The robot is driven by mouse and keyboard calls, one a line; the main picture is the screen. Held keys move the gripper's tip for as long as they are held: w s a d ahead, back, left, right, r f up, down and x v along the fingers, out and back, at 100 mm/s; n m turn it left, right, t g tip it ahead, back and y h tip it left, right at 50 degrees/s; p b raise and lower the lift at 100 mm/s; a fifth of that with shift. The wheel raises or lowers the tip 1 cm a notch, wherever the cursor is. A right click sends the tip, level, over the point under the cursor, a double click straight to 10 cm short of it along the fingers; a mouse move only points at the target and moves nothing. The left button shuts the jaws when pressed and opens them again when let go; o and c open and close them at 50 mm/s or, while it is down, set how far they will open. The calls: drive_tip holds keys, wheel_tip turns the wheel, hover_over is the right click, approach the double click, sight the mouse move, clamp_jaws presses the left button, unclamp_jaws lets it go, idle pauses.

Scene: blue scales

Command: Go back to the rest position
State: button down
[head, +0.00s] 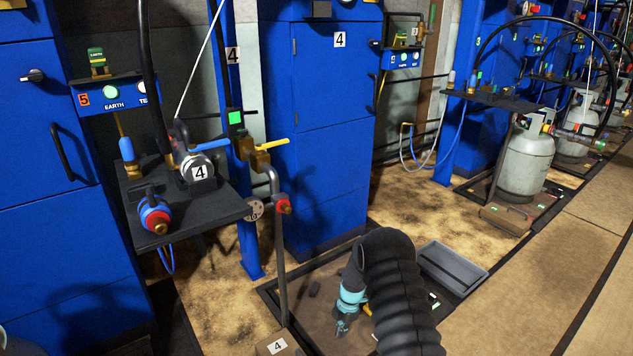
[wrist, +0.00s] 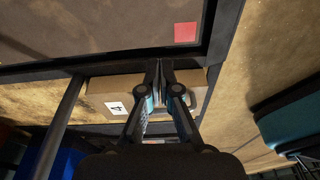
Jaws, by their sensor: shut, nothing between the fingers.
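My gripper (head: 342,327) shows low in the head view, teal and dark, hanging from my black ribbed arm over the scale platform. In the wrist view my gripper (wrist: 160,70) has its fingertips together, with nothing seen between them. A brown box (wrist: 190,100) with a white "4" label lies behind the fingers in that view; contact cannot be told. The box also shows at the bottom of the head view (head: 268,350).
A dark-framed scale platform (head: 312,282) lies below, with a grey tray (head: 450,268) at its right. A post (head: 279,250) rises beside it. Blue cabinets (head: 330,130) stand behind. A gas cylinder (head: 525,160) stands at right. The walkway (head: 560,285) at lower right is clear.

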drive_tip(key=s+d+r+m+g, duration=0.1)
drive_tip(key=s+r+m+g, duration=0.1)
drive_tip(key=s+m, duration=0.7)
drive_tip(key=s+d+r+m, duration=0.1)
drive_tip(key=s+r+m, duration=0.25)
drive_tip(key=r, duration=0.55)
drive_tip(key=s+d+r+m+t+h, duration=0.15)
drive_tip(key=r+m, duration=0.25)
drive_tip(key=r, duration=0.5)
drive_tip(key=s+r+m+y, duration=0.1)
drive_tip(key=s+r+m, duration=0.3)
drive_tip(key=r, duration=0.5)
drive_tip(key=s+d+r+m+t+p, duration=0.1)
drive_tip(key=s+r+m+t, duration=0.1)
drive_tip(key=s+r, duration=0.7)
drive_tip(key=s+d+r+m+t+h+p, duration=0.1)
drive_tip(key=s+r+t, duration=0.4)
drive_tip(key=s+r, duration=0.5)
wheel_tip(320, 180, up, 6)
drive_tip(key=shift+s+d+f+m, duration=0.25)
drive_tip(key=shift+d+m, duration=0.1)
drive_tip(key=shift+d, duration=0.15)
